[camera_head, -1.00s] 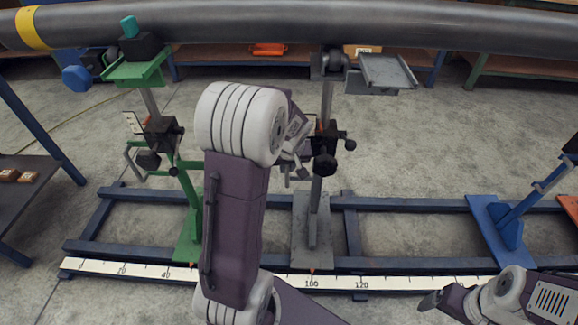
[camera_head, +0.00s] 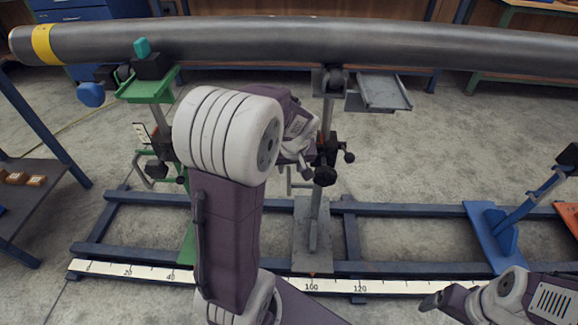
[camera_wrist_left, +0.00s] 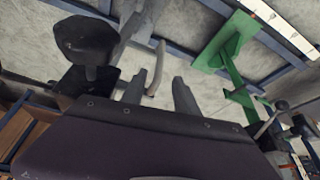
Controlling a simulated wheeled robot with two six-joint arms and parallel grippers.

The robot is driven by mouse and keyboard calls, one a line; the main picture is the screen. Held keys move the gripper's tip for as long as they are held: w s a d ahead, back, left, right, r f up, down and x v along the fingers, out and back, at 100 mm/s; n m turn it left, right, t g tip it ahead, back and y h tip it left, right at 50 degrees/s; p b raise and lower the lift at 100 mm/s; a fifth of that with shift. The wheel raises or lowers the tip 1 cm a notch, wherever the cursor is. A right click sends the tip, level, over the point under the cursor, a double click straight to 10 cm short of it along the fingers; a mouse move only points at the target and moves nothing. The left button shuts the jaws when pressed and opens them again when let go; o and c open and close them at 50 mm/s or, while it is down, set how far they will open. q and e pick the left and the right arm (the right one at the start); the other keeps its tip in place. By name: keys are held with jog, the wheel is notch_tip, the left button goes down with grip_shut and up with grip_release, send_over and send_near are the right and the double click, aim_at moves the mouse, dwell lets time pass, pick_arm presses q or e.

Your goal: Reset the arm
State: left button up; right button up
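My left arm reaches up the middle of the head view. Its gripper (camera_head: 304,172) is beside the grey support stand (camera_head: 312,235), close to the stand's black knobs (camera_head: 325,176). In the left wrist view the two fingers (camera_wrist_left: 159,92) are apart, with a pale crank handle (camera_wrist_left: 157,68) showing between or behind them; I cannot tell if they touch it. Nothing is clearly gripped. My right gripper (camera_head: 432,301) is low at the right, away from the stands; its opening is not clear.
A long grey pipe (camera_head: 250,42) with a yellow band spans the top. A green stand (camera_head: 148,90) is partly behind my left arm, and a blue stand (camera_head: 492,235) is at right. Blue floor rails and a white scale (camera_head: 400,286) lie below. A dark table (camera_head: 45,190) is at left.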

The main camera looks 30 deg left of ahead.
pick_arm(q)
jog(key=shift+s+d+r, duration=0.1)
jog(key=shift+r, duration=0.25)
jog(key=shift+f, duration=0.1)
jog(key=s+d+f+m+g+h, duration=0.1)
jog(key=s+d+f+m+h, duration=0.2)
jog(key=s+d, duration=0.35)
jog(key=s+d+f+m+g, duration=0.1)
jog(key=s+d+f+m, duration=0.2)
jog(key=s+d+m, duration=0.3)
notch_tip(320, 180, up, 35)
jog(key=d+p, duration=0.1)
jog(key=p, duration=3.4)
jog(key=shift+d+n, duration=0.25)
jog(key=shift+n, duration=0.05)
jog(key=shift+f, duration=0.15)
